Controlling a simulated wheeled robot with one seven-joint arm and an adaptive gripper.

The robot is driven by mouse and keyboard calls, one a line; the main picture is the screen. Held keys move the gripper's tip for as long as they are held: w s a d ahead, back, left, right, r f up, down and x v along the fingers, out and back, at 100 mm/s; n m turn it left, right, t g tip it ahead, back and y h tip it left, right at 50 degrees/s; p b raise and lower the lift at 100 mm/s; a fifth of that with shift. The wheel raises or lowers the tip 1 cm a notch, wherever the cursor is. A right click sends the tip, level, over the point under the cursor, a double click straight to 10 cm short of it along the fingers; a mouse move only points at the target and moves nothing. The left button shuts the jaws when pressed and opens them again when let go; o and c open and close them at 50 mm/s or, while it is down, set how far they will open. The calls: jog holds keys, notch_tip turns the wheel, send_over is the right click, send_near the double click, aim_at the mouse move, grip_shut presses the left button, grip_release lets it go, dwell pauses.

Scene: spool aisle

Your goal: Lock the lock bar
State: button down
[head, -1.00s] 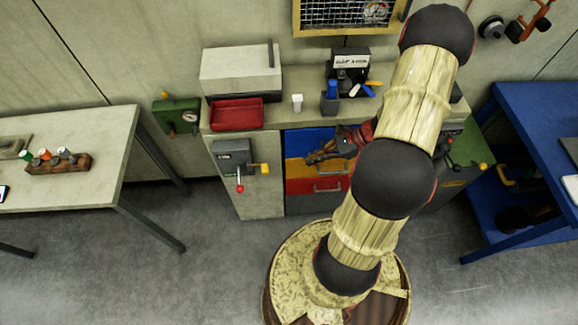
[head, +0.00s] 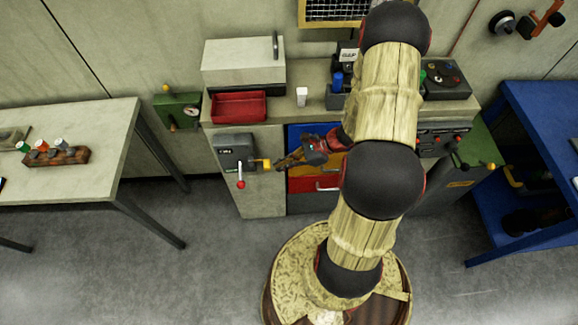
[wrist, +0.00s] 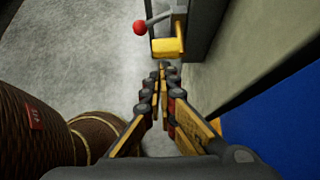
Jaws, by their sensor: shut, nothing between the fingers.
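A grey box (head: 236,150) is fixed to the front of the pale cabinet. A lever with a red ball (head: 241,184) hangs from it, and a yellow block (head: 263,164), which may be the lock bar's end, sticks out at its right. In the wrist view the red ball (wrist: 140,27) and yellow block (wrist: 168,47) show at the top, the block just beyond the fingertips. My gripper (head: 276,164) is shut and empty, its tips close to the right of the yellow block. In the wrist view the tips (wrist: 161,66) point at it; I cannot tell whether they touch.
Blue, orange and red drawers (head: 315,184) lie right of the pale cabinet, behind my gripper. A red tray (head: 238,107) and a white cup (head: 302,96) stand on the counter above. A table (head: 105,120) stands at the left. Open floor (head: 215,225) lies in front.

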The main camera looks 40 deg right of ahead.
jog(key=shift+a, duration=0.15)
jog(key=shift+w+a, duration=0.6)
jog(key=shift+a, duration=0.2)
jog(key=shift+w+a, duration=0.55)
jog(key=shift+a, duration=0.25)
